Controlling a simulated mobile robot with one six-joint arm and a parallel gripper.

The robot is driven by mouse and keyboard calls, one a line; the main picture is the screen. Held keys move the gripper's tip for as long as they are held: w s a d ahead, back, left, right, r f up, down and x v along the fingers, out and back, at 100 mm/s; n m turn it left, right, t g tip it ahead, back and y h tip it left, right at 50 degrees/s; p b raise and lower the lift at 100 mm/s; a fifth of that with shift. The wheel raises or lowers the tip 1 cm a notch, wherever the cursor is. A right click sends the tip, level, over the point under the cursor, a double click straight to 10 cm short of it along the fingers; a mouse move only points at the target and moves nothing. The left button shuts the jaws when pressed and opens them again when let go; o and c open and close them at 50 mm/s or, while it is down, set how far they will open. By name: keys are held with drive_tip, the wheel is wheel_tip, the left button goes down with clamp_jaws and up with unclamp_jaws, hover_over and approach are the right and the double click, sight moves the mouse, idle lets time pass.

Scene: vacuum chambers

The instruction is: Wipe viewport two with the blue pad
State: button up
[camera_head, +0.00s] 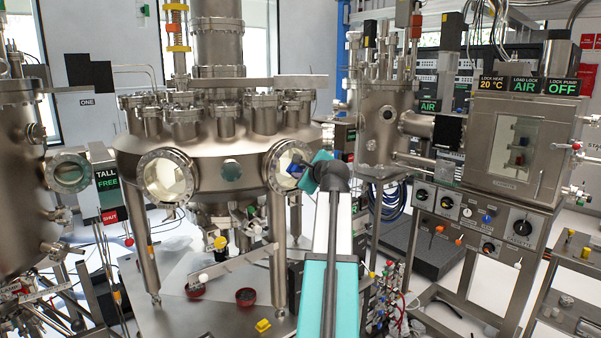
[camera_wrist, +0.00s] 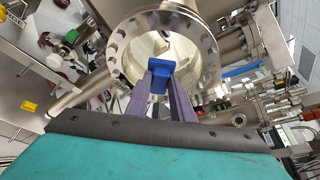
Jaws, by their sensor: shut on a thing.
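My gripper (camera_wrist: 160,88) is shut on the blue pad (camera_wrist: 159,74), which sits between its two purple fingertips. In the head view the blue pad (camera_head: 296,166) is in front of the right-hand large round viewport (camera_head: 275,178) of the central steel chamber, partly covering its glass. In the wrist view this viewport (camera_wrist: 207,42) has a bolted steel rim, and the pad overlaps its lower part. I cannot tell whether the pad touches the glass. No number is readable on this viewport.
Another large viewport (camera_head: 167,177) is on the chamber's left. A load lock (camera_head: 520,138) with a window stands at right. Below the chamber, a steel table (camera_head: 220,310) carries two small red bowls and a yellow piece. Flanges and pipes crowd around the viewport.

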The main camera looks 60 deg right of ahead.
drive_tip(key=shift+w+d, duration=0.2)
drive_tip(key=shift+w, duration=0.4)
idle(0.4)
drive_tip(key=shift+d, duration=0.15)
drive_tip(key=d, duration=0.1)
drive_tip(key=s+d, duration=0.1)
drive_tip(key=d, duration=0.1)
drive_tip(key=shift+s+d, duration=0.15)
drive_tip(key=shift+d, duration=0.1)
drive_tip(key=shift+a+r+p, duration=0.1)
drive_tip(key=shift+p, duration=0.25)
idle(0.7)
drive_tip(key=shift+w+a+p, duration=0.25)
drive_tip(key=shift+a+p, duration=0.05)
drive_tip(key=shift+a, duration=0.3)
drive_tip(key=shift+w+a+p, duration=0.2)
drive_tip(key=shift+a+p, duration=0.15)
drive_tip(key=shift+a, duration=0.3)
drive_tip(key=shift+w+a+p, duration=0.25)
drive_tip(key=shift+a+p, duration=0.05)
drive_tip(key=shift+a, duration=0.3)
drive_tip(key=shift+s, duration=0.1)
